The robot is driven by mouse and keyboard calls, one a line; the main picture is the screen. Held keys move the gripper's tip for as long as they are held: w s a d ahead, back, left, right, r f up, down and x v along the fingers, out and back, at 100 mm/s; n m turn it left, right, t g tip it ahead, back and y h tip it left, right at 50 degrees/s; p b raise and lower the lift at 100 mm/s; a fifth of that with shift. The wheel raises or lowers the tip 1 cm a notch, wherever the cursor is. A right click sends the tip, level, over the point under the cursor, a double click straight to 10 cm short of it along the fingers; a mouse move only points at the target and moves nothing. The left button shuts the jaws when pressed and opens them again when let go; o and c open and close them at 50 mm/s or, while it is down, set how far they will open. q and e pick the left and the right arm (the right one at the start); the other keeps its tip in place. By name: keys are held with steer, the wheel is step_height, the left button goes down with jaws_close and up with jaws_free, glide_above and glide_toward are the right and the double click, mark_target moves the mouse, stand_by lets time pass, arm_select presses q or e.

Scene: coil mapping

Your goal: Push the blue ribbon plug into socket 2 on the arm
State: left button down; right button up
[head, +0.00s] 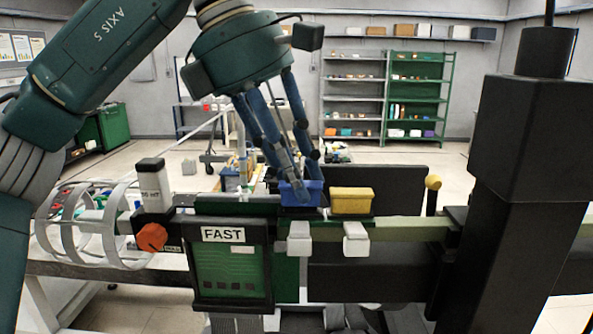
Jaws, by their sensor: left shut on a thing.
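My left gripper (303,180) reaches down from the upper left and is shut on the blue ribbon plug (300,193). The plug is a blue block and sits upright at the top of the arm (410,229), just left of a yellow plug (352,200). I cannot tell whether the blue plug is fully seated, because its lower edge and the socket under it are hidden. White latches (299,238) show below the blue plug and below the yellow one. My right gripper is not in view.
A green panel labelled FAST (223,236) hangs left of the plugs. An orange knob (151,237) and white looped rings (85,222) are further left. A thick black column (522,200) stands at right. Shelves (413,95) stand far behind.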

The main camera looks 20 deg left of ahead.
arm_select(q)
steer(key=shift+f+b, duration=0.3)
steer(key=shift+f, duration=0.25)
stand_by(0.4)
steer(key=c, duration=1.4)
jaws_free()
steer(key=shift+v, duration=6)
